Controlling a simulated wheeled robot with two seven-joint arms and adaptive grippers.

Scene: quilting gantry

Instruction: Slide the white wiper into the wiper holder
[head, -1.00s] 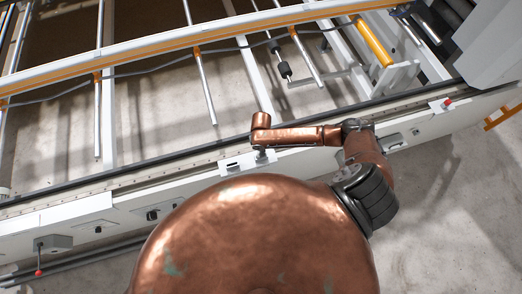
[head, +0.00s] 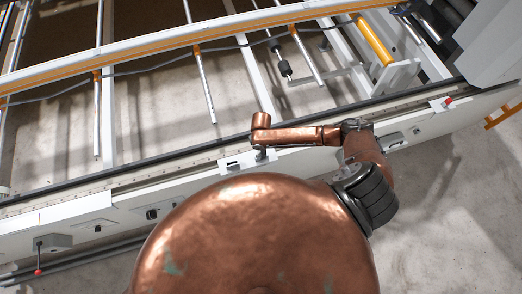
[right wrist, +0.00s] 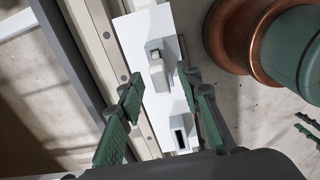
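A white plate (right wrist: 143,30) on the rail shows in the right wrist view. On it sits a small white block with a grey end, which looks like the wiper (right wrist: 157,72). A dark slot in a white frame, likely the wiper holder (right wrist: 180,136), is nearer the wrist. My right gripper (right wrist: 160,80) is open, with its green fingers on either side of the wiper and apparently not touching it. In the head view the slot (head: 232,164) shows left of my right wrist, which hides most of the wiper. Small green finger-like pieces at the right wrist view's right edge may be my left gripper (right wrist: 308,130).
A white rail (head: 65,216) with small switches runs across the head view. Behind it is the gantry frame with an orange-striped beam (head: 150,62) and several metal rods. Bare concrete floor lies at the right.

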